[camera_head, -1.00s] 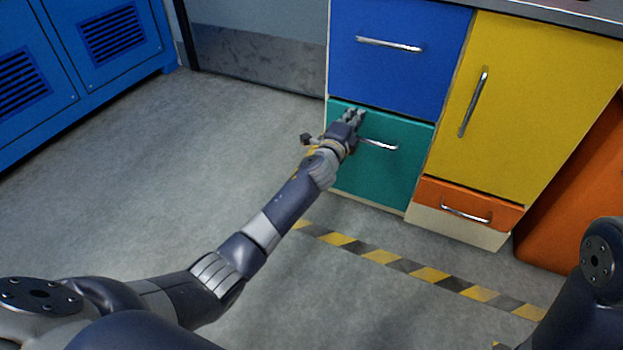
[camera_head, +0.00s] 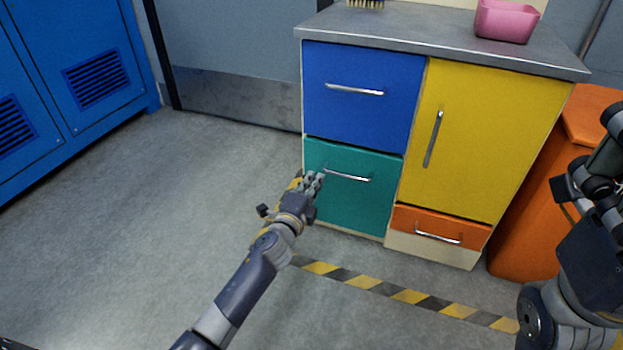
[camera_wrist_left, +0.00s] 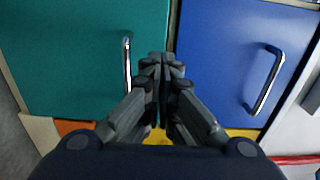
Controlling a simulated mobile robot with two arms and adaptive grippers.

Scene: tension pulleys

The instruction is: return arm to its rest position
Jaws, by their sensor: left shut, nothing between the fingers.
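My left gripper (camera_head: 314,181) is shut and empty in front of the teal drawer (camera_head: 345,211), to the left of its metal handle (camera_head: 346,175). In the left wrist view, the shut fingers (camera_wrist_left: 161,62) point toward the seam between the teal drawer (camera_wrist_left: 65,60) and the blue drawer (camera_wrist_left: 232,60), apart from both handles. My left arm reaches forward from the bottom of the head view. My right arm (camera_head: 590,255) is folded at the right edge; its fingers cannot be made out clearly. The teal and blue drawers look closed.
The cabinet has a yellow door (camera_head: 470,140) and an orange drawer (camera_head: 440,229), both closed. A pink bin (camera_head: 505,22) stands on the grey countertop (camera_head: 420,40). An orange unit (camera_head: 530,225) is at right, blue lockers (camera_head: 85,60) at left. Floor (camera_head: 170,210) left of the arm is clear.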

